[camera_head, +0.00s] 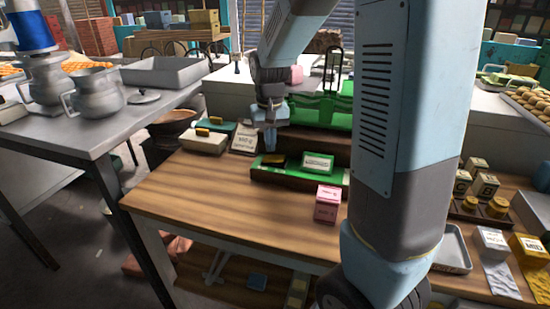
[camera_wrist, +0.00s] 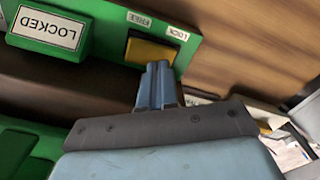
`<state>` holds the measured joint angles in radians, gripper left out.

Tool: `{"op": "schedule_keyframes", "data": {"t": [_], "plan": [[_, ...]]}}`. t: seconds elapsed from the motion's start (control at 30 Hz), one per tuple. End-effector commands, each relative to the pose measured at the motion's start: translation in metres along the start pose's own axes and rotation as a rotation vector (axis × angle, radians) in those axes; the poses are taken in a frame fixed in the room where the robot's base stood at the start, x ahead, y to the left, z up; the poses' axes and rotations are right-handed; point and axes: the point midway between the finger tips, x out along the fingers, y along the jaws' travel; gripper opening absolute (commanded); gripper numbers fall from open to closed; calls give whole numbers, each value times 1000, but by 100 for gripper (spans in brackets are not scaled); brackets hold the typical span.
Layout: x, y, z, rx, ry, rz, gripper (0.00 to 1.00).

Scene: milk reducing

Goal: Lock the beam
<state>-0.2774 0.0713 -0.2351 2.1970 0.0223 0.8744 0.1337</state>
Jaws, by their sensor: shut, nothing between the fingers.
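A green panel (camera_head: 266,177) in a dark frame lies on the wooden table. It also shows in the wrist view (camera_wrist: 104,47). A yellow block (camera_wrist: 150,51) sits in a dark slot of the panel, beside the FREE (camera_wrist: 138,18) and LOCK (camera_wrist: 178,33) labels. A raised white plate (camera_wrist: 48,29) on the panel reads LOCKED, upside down in the wrist view. My gripper (camera_wrist: 158,68) is shut and empty, its tips at the yellow block's near edge; I cannot tell whether they touch. In the head view my gripper (camera_head: 270,145) is above the panel. No beam can be made out clearly.
White and teal boxes (camera_head: 204,142) with yellow tops stand to the left. A green rack (camera_head: 320,112) is behind. The table's front left (camera_head: 220,205) is clear.

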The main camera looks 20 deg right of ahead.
Motion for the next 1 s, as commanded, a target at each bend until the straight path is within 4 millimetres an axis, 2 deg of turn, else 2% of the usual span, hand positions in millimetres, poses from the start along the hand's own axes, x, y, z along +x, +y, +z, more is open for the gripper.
{"op": "schedule_keyframes", "data": {"t": [0.7,1.0], "plan": [[-46,0,0,-1,0,0,0],[-50,0,0,0,-1,1,0]]}}
